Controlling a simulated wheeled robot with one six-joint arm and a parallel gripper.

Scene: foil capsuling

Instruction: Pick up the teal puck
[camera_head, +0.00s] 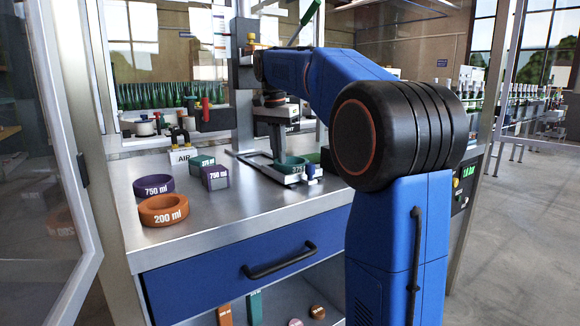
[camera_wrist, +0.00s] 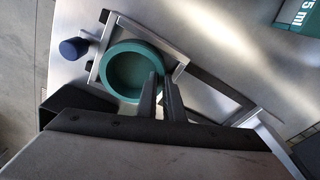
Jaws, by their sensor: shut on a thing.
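The teal puck (camera_wrist: 107,72) is a round, hollow cup in the wrist view. It sits in a metal fixture (camera_wrist: 235,96) with a dark blue knob (camera_wrist: 73,48). My gripper (camera_wrist: 160,82) has its two dark fingers at the puck's right side, shut on its wall. In the head view the puck (camera_head: 291,161) shows low in the fixture on the steel worktop, under my gripper (camera_head: 280,155). Part of its rim is hidden by the fingers.
A purple 750 ml ring (camera_head: 153,186), an orange 200 ml ring (camera_head: 163,212), a purple block (camera_head: 215,177) and a teal block (camera_head: 202,162) stand left on the worktop (camera_head: 255,212). A glass door (camera_head: 45,235) is at far left. The front worktop is clear.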

